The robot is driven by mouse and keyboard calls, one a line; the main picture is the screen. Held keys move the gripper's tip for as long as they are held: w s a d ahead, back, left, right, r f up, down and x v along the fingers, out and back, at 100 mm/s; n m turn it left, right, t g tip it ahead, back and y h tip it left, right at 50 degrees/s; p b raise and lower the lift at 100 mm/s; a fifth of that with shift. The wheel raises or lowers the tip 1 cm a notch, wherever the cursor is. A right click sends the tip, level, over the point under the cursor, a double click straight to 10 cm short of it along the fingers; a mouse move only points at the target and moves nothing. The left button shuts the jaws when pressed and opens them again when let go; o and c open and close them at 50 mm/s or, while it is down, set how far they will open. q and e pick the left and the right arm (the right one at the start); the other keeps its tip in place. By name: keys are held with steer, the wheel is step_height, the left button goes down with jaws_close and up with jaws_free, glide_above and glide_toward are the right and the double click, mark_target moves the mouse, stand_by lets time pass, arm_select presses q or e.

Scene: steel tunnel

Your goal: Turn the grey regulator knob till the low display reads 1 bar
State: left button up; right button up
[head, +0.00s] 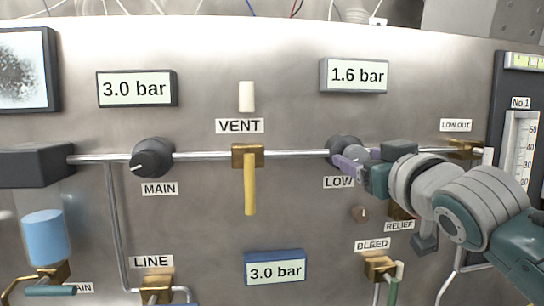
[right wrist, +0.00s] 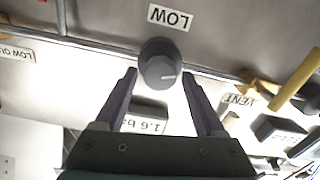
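The grey regulator knob (head: 343,146) sits on the pipe above the LOW label, partly hidden by my right gripper (head: 350,162) in the head view. In the right wrist view, the knob (right wrist: 160,60) is dark grey and round with a pale pointer mark. My right gripper (right wrist: 160,76) is open there, its purple fingertips one on each side of the knob. A small gap shows at each side; I cannot tell how deep the tips reach. The low display (head: 354,76) reads 1.6 bar. My left gripper is not in view.
Left of the knob are the yellow VENT lever (head: 250,182) and the dark MAIN knob (head: 153,158). Two other displays (head: 136,89) (head: 275,269) read 3.0 bar. Below right are RELIEF and BLEED fittings (head: 381,268). A gauge (head: 520,150) stands at the right.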

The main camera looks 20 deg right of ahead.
jaws_close()
stand_by(0.3)
steer(key=shift+n, duration=0.3)
steer(key=n+p, duration=0.1)
steer(key=n, duration=0.2)
steer(key=shift+n+p, duration=0.3)
steer(key=n, duration=0.3)
steer(key=shift+a+p, duration=0.1)
steer(key=shift+p, duration=0.25)
steer(key=shift+n, duration=1.3)
